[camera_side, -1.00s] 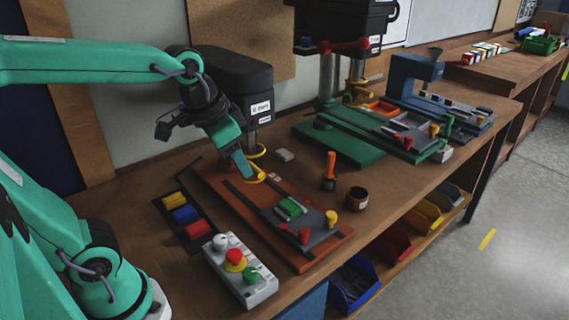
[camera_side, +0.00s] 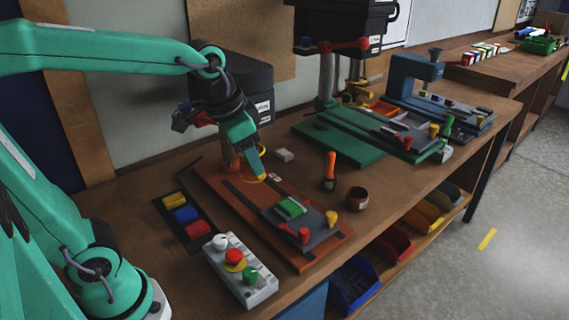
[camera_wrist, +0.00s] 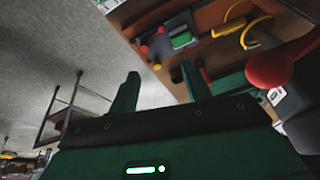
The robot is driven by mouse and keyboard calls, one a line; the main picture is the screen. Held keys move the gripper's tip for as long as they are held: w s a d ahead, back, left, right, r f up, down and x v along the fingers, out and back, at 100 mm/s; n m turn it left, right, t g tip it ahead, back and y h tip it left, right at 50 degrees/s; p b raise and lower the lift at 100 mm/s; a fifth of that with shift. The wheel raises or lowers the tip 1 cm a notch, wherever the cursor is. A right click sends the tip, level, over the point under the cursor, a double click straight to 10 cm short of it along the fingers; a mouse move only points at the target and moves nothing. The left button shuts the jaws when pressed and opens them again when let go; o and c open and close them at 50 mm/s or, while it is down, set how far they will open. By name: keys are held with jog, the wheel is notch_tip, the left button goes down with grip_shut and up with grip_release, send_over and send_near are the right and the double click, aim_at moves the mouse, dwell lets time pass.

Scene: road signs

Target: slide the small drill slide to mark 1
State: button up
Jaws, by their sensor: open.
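The small drill has a red-brown base (camera_side: 224,190). On it lies a dark grey slide (camera_side: 318,228) with a green block (camera_side: 291,207), red knobs (camera_side: 304,236) and a yellow knob (camera_side: 332,218), towards the base's front right end. The wrist view also shows the green block (camera_wrist: 181,39) and the yellow knob (camera_wrist: 157,67). My gripper (camera_side: 254,168) is over the back part of the base, beside the yellow ring guard (camera_side: 263,151), apart from the slide. The wrist view shows its two fingers apart and empty (camera_wrist: 158,88). I cannot read the marks.
A control box (camera_side: 240,272) with white, red and green knobs stands front left of the base. Coloured blocks (camera_side: 182,215) lie on a dark tray at left. An orange-handled tool (camera_side: 330,168) and a brown cup (camera_side: 357,199) stand to the right. The larger green drill base (camera_side: 340,145) lies beyond.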

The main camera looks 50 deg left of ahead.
jog(key=w+d+f+m+g, duration=0.2)
jog(key=w+d+f+m, duration=0.1)
jog(key=w, duration=0.6)
jog(key=m+g, duration=0.2)
jog(key=m, duration=0.1)
send_over(331, 214)
jog(key=shift+f, duration=4.75)
jog(key=shift+f, duration=0.15)
jog(key=shift+f, duration=3.7)
